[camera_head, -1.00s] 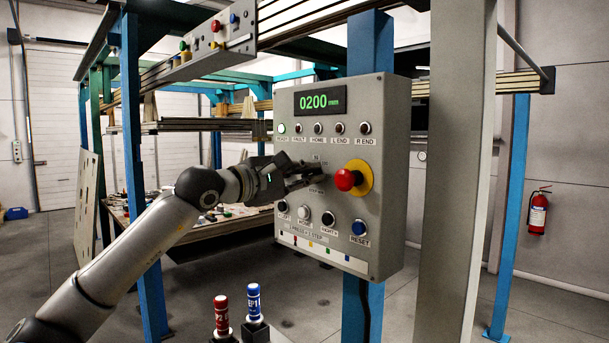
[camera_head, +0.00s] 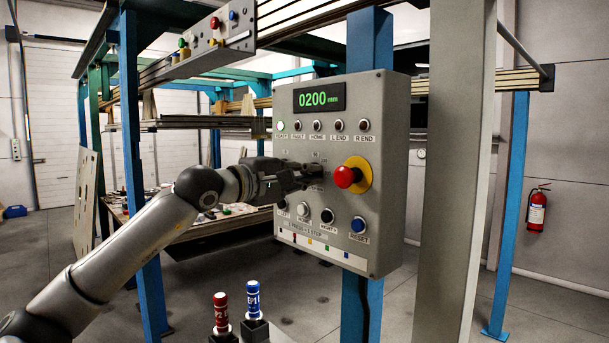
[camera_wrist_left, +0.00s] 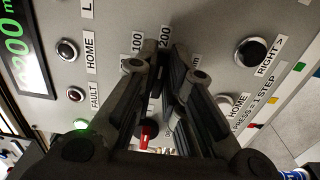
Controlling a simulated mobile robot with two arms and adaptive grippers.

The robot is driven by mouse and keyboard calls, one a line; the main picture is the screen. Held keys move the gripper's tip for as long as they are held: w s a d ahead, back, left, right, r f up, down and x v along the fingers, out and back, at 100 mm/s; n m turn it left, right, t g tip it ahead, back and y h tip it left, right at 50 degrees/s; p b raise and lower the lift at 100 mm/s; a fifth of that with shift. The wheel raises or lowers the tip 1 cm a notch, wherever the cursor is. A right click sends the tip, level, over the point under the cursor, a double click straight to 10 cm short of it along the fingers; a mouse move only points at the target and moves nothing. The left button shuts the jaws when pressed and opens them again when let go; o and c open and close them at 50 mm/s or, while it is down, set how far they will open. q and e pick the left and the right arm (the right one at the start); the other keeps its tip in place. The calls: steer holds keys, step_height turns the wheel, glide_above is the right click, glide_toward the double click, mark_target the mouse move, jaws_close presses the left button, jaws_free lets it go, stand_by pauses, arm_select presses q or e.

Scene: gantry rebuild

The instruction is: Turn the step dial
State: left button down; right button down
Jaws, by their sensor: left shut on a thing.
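The step dial is on the grey control panel (camera_head: 395,110), left of the red emergency button (camera_head: 345,178). My left gripper (camera_head: 314,173) reaches in from the left, and its fingertips are at the dial's place. In the left wrist view my left gripper (camera_wrist_left: 165,70) has its fingers close together, shut on the dial, which they almost wholly hide. The printed labels 100 (camera_wrist_left: 137,42) and 200 (camera_wrist_left: 164,37) show just past the fingertips. The dial's pointer is hidden. The display (camera_head: 320,98) reads 0200 mm. My right gripper is not in view.
A row of lamps (camera_head: 318,125) runs above the dial, with the ready lamp (camera_head: 281,126) lit green. Push buttons (camera_head: 327,215) and a blue reset button (camera_head: 358,225) are close below. A grey post (camera_head: 455,170) stands right of the panel.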

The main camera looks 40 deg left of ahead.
arm_select(q)
steer(key=c, duration=1.5)
jaws_free()
steer(key=shift+s, duration=0.15)
steer(key=shift+s+a, duration=0.15)
steer(key=shift+s, duration=1.8)
steer(key=shift+s+a, duration=0.2)
steer(key=shift+s, duration=1.7)
steer(key=shift+s+a, duration=0.15)
steer(key=shift+s, duration=1.8)
